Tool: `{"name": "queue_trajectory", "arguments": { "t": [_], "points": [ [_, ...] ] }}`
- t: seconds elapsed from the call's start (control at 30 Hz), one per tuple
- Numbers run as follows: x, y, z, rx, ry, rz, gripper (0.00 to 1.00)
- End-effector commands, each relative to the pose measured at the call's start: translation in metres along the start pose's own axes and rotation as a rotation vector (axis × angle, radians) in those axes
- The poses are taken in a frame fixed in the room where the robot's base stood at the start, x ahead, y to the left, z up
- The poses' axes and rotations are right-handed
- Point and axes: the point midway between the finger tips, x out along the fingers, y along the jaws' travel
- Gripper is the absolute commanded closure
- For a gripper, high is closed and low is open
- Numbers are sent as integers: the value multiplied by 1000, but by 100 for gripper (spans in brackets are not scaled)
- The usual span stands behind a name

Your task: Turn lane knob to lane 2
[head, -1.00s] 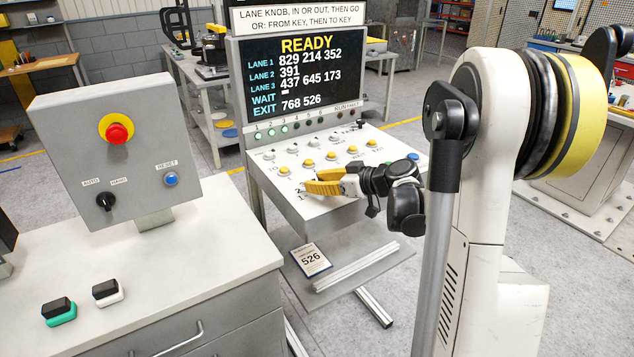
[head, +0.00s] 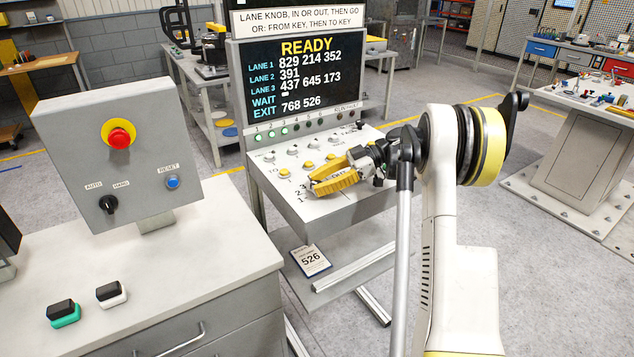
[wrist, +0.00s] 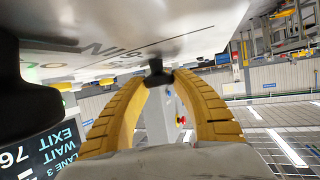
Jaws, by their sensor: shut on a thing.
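The sloped grey control panel (head: 290,205) stands in the middle of the head view, with the figures 1, 2 and 3 printed near its lower left edge. My gripper (head: 318,186), with yellow fingers, is low over the panel beside these figures. In the wrist view my gripper (wrist: 160,80) is shut on the small black lane knob (wrist: 156,72), which shows between the fingertips. In the head view the fingers hide the knob, so I cannot tell where it points. The screen (head: 305,75) above reads READY, with lane 2 showing 391.
Yellow buttons (head: 284,173) and pale keys lie on the panel just behind my gripper. A large black part (wrist: 25,100) is close at the left of the wrist view. A grey box with a red emergency button (head: 119,138) stands on the left bench.

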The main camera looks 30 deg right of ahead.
Motion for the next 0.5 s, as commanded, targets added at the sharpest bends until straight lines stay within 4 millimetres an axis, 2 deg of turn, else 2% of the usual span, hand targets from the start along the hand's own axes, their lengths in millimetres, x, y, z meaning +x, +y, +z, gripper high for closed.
{"name": "queue_trajectory", "arguments": {
  "t": [0.5],
  "points": [
    [1,-1,3,-32,-5,-88,98]
  ]
}}
